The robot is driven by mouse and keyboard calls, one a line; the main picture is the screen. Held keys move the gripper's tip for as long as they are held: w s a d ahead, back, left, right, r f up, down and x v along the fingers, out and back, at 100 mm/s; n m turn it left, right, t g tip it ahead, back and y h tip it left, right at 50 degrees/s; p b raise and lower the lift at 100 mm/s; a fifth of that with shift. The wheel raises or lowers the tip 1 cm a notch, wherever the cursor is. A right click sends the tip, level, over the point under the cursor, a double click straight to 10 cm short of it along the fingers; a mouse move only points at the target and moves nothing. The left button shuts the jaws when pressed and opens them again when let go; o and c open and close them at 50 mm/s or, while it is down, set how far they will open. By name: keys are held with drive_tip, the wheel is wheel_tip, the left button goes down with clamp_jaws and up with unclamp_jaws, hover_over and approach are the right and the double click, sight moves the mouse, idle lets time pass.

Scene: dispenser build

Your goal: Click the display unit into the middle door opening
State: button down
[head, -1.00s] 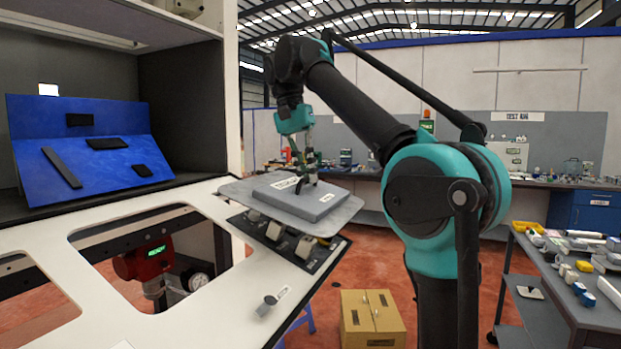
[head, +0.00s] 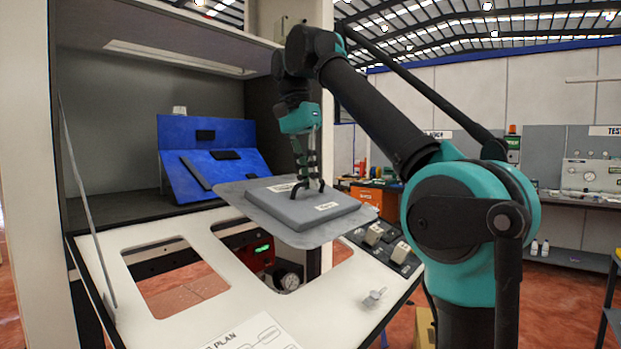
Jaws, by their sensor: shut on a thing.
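The display unit (head: 300,212) is a grey block with white labels on a wider thin grey plate. My gripper (head: 307,187) is above it, its dark fingers shut on the top of the unit. The unit is held tilted above the white door panel (head: 215,318). The middle opening (head: 268,262) lies below and left of the unit, its far right part hidden by the plate. A red device with a green display (head: 262,248) and a gauge (head: 288,280) show through it. The unit is apart from the opening.
The left opening (head: 178,285) is empty. Switches (head: 374,234) and a knob (head: 374,297) sit on the door's right side. A blue sloped board (head: 215,150) stands behind in the cabinet. A thin rod (head: 88,200) rises at the door's left. A plan sheet (head: 255,332) lies in front.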

sight(290, 187)
wheel_tip(290, 187, down, 9)
drive_tip(key=w+a, duration=0.2)
drive_tip(key=shift+w+a, duration=0.15)
drive_tip(key=shift+a, duration=0.25)
idle(0.6)
drive_tip(key=shift+w+a+f, duration=0.1)
drive_tip(key=shift+a+f, duration=0.1)
drive_tip(key=shift+f, duration=0.15)
idle(1.9)
drive_tip(key=c, duration=1.6)
unclamp_jaws()
drive_tip(key=shift+o, duration=0.6)
drive_tip(key=o, duration=0.4)
drive_tip(key=shift+r, duration=0.15)
drive_tip(key=shift+w+a+r, duration=0.1)
drive_tip(key=shift+a+r, duration=0.05)
drive_tip(key=shift+r, duration=0.75)
drive_tip(key=shift+w+a+r, duration=0.15)
drive_tip(key=shift+r, duration=0.8)
drive_tip(key=shift+w+a+r, duration=0.1)
drive_tip(key=shift+a+r, duration=0.05)
drive_tip(key=shift+r, duration=0.75)
